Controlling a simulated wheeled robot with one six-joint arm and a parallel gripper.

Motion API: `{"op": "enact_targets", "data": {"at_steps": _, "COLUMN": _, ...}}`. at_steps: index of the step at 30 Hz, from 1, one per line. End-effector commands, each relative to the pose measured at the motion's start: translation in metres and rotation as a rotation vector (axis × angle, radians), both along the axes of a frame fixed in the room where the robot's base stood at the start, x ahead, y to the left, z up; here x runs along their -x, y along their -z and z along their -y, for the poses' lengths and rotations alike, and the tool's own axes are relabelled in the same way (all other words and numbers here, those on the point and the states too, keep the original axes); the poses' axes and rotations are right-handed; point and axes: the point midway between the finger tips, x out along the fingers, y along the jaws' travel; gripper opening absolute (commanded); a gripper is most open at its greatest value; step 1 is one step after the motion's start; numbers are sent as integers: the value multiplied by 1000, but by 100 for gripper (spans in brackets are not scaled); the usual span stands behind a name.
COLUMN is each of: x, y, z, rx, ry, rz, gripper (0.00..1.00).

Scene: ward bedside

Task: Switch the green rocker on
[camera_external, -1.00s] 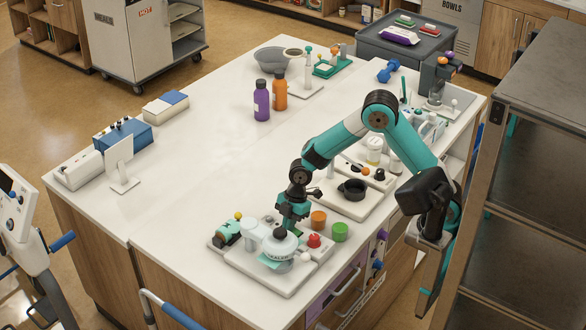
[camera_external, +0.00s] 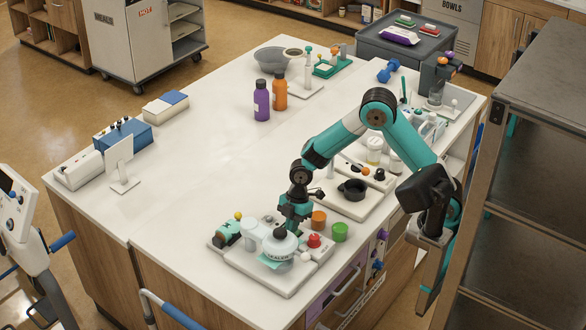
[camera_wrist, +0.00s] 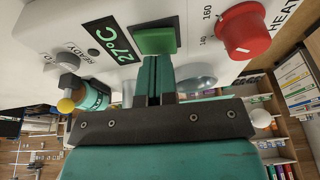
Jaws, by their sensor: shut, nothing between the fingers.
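The green rocker (camera_wrist: 157,41) is in the wrist view at the top middle, set in the white panel of a heater unit, right of a display reading 27°C (camera_wrist: 108,42). My gripper (camera_wrist: 159,64) is shut and empty. Its fingertips are right at the rocker's near edge; I cannot tell whether they press it. I cannot tell which way the rocker is tipped. In the external view my gripper (camera_external: 292,222) points down behind the glass vessel (camera_external: 278,246) on the heater unit, and the rocker is hidden there.
A grey knob (camera_wrist: 68,60) is at left. Orange (camera_external: 319,219) and green (camera_external: 340,232) cups stand close by.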

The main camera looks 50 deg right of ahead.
Motion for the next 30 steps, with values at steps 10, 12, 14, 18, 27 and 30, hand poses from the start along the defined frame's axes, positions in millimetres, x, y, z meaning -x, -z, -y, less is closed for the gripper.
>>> {"op": "enact_targets", "data": {"at_steps": 10, "x": -6, "y": -37, "z": 0, "rx": -1, "ry": 1, "rz": 3, "gripper": 0}}
{"op": "enact_targets", "data": {"at_steps": 12, "x": -9, "y": -53, "z": 0, "rx": -1, "ry": 0, "rz": 1, "gripper": 0}}
{"op": "enact_targets", "data": {"at_steps": 14, "x": -15, "y": -57, "z": 5, "rx": -2, "ry": 4, "rz": 6, "gripper": 0}}
{"op": "enact_targets", "data": {"at_steps": 18, "x": -24, "y": -86, "z": 15, "rx": -2, "ry": 3, "rz": 6, "gripper": 0}}
{"op": "enact_targets", "data": {"at_steps": 27, "x": -36, "y": -126, "z": 27, "rx": -1, "ry": 0, "rz": 1, "gripper": 0}}
{"op": "enact_targets", "data": {"at_steps": 30, "x": -37, "y": -130, "z": 28, "rx": 0, "ry": 0, "rz": 0, "gripper": 0}}
